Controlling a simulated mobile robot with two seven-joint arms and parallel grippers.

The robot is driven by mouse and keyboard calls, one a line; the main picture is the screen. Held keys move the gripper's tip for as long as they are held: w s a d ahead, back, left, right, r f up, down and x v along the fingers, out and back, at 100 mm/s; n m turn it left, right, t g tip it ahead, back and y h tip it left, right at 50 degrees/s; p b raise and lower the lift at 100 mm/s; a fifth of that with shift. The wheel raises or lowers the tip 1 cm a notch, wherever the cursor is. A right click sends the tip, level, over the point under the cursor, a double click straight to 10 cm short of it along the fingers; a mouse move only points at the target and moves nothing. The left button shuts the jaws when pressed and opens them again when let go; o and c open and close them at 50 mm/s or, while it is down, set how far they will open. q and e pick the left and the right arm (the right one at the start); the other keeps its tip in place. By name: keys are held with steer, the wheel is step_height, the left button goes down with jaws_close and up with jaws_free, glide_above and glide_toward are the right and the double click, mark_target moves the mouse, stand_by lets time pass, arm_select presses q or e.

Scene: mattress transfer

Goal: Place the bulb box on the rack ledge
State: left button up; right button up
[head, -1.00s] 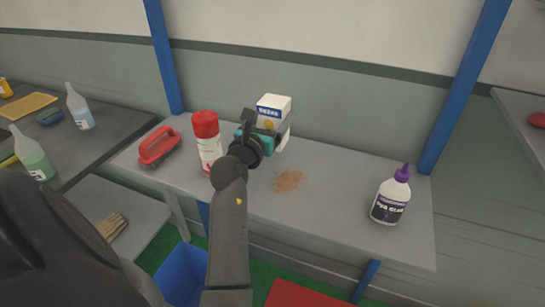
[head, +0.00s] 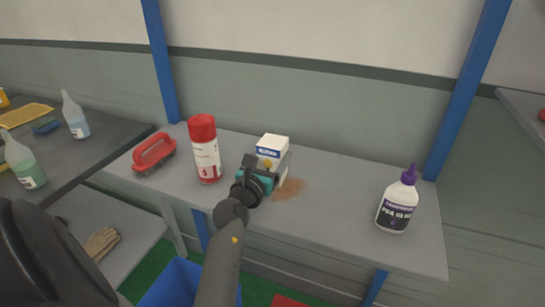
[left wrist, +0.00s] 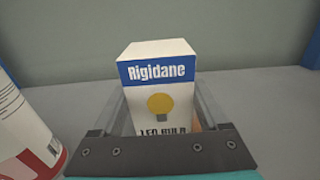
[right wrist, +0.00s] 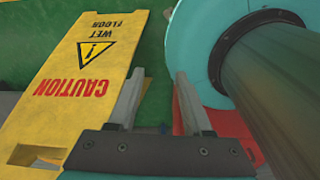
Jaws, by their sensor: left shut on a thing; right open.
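The bulb box (head: 273,145) is white with a blue band and a bulb picture. It also shows in the left wrist view (left wrist: 158,72), upright between the fingers. My left gripper (head: 270,172) is shut on it over the middle of the grey rack ledge (head: 325,215). I cannot tell whether the box's base touches the ledge; the gripper hides it. My right gripper (right wrist: 158,92) is open and empty, away from the ledge, and does not show in the head view.
A red-capped spray can (head: 205,150) and a red brush (head: 154,152) stand left of the box. A brown stain (head: 290,188) lies beside it. A glue bottle (head: 397,203) stands at the right. A yellow caution sign (right wrist: 90,65) is near my right gripper.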

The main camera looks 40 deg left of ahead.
arm_select(q)
steer(key=shift+f, duration=0.15)
steer(key=o, duration=1.2)
steer(key=shift+o, duration=0.2)
steer(key=shift+s+r, duration=0.1)
steer(key=shift+r, duration=0.1)
steer(key=v, duration=1.2)
